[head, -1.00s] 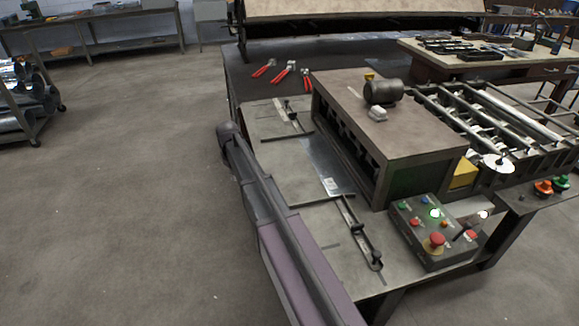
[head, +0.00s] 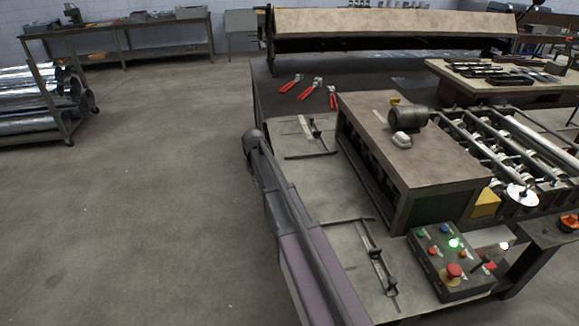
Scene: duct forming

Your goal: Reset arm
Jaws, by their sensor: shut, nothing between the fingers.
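My arm (head: 290,215) rises from the bottom edge of the head view, a purple lower section leading to grey links. It runs up along the left side of the forming machine's worktable (head: 350,250) and ends in view at a rounded dark grey joint (head: 252,137). No gripper fingers can be made out, so my gripper is not in view. The visible part of the arm overlaps the table's left edge in the picture; whether it touches cannot be told.
A control box (head: 450,262) with coloured buttons and a lit green lamp sits at the table's front right. Red-handled tools (head: 310,88) lie at the back. A brown-topped machine housing (head: 420,150) stands mid-table. A rack of metal ducts (head: 40,105) stands far left. Open floor (head: 130,210) lies left.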

